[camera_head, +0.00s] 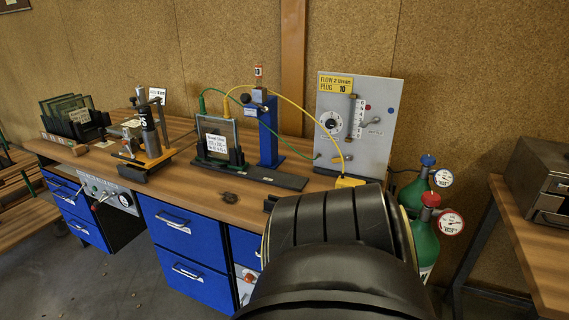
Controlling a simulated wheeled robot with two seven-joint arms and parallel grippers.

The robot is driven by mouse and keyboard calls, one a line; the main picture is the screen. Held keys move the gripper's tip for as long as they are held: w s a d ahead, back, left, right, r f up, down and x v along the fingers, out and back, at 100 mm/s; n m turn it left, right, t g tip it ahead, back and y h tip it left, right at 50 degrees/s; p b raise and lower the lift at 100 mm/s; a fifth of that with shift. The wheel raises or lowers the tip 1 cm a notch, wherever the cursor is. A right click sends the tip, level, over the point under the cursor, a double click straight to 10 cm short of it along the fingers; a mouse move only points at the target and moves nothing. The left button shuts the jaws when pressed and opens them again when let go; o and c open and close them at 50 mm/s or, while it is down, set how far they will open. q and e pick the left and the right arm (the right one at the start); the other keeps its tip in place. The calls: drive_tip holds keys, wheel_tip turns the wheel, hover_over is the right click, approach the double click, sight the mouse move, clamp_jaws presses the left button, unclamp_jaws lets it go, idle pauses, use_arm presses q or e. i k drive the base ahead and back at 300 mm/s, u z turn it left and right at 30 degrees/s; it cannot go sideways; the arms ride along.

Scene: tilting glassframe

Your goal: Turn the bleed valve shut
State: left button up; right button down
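No label in view can be read as naming the bleed valve. A grey flow panel (382,92) stands upright at the back right of the bench. It carries a round black-and-white dial (331,122), a flow tube with a scale (356,116), and a small silver handle (374,122) with an unreadable label below it. A large black link of my own arm fills the lower middle and covers the bench in front of the panel. Neither of my grippers can be made out.
Green gas bottles with blue (428,160) and red (431,199) tops and gauges stand right of the bench. A blue post (268,130), a framed glass pane (216,137), a tilting fixture (145,140) and a pane rack (75,122) stand along the bench (190,183). Its front middle is mostly clear.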

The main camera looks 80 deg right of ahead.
sight(337, 159)
drive_tip(key=z, duration=0.8)
drive_tip(key=i, duration=1.35)
drive_tip(key=z, duration=1.2)
